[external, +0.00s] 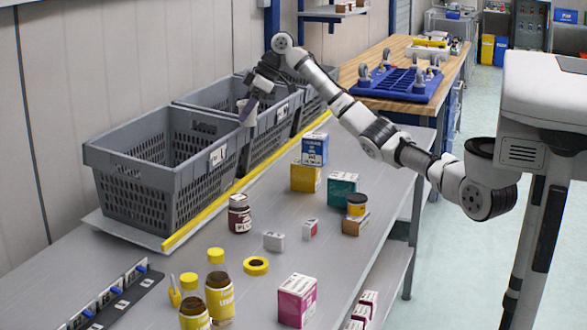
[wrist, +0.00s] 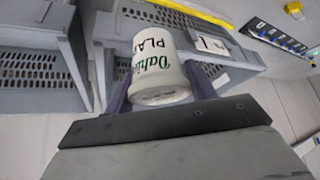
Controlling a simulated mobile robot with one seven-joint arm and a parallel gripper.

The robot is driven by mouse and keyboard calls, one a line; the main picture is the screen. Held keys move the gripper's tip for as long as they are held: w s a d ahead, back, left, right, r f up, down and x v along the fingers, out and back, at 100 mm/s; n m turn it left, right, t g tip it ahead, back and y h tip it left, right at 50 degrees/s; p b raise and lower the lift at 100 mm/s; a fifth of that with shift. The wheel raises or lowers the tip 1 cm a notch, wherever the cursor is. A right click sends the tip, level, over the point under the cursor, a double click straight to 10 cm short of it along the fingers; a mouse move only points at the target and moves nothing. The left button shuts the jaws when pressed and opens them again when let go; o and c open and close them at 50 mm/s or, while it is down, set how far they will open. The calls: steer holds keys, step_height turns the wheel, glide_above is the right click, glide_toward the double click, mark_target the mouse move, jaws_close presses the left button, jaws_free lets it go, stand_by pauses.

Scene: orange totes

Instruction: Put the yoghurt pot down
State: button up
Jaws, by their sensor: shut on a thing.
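The yoghurt pot (wrist: 160,62) is white with dark green lettering and sits between the two fingers of my gripper (wrist: 158,90) in the wrist view. It is tilted there, with its base towards the camera. In the external view my gripper (external: 251,104) hangs from the arm above the row of grey crates, near the rims of the front crate (external: 150,182) and the middle crate (external: 277,132). The pot (external: 243,104) is small there and partly covered by a finger. I cannot tell how far above the rims it is.
A yellow strip (external: 250,178) runs along the crates' front.

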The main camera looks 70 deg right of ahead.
steer(key=s+a+r+n+g+y+p, duration=0.1)
steer(key=a+n+g, duration=0.15)
steer(key=a, duration=0.65)
steer(key=s+a+r+n+g+y+p, duration=0.15)
steer(key=a+n, duration=0.25)
steer(key=a, duration=0.5)
steer(key=s+a+f+n, duration=0.2)
steer(key=a+f+n, duration=0.2)
steer(key=a+f, duration=1.05)
steer(key=shift+m, duration=0.85)
steer(key=f, duration=0.3)
steer(key=w+f, duration=0.1)
steer(key=f, duration=0.1)
steer(key=d+f, duration=0.1)
steer(key=f, duration=0.2)
steer(key=shift+w+f+b, duration=0.2)
steer(key=shift+f+b, duration=0.1)
steer(key=shift+f, duration=0.05)
steer(key=shift+d+f+p, duration=0.15)
steer(key=shift+f+p, duration=0.15)
steer(key=shift+f, duration=0.25)
steer(key=shift+f+p, duration=0.6)
steer(key=shift+f, duration=0.65)
steer(key=shift+f, duration=0.2)
steer(key=o, duration=1.1)
steer(key=shift+c, duration=0.2)
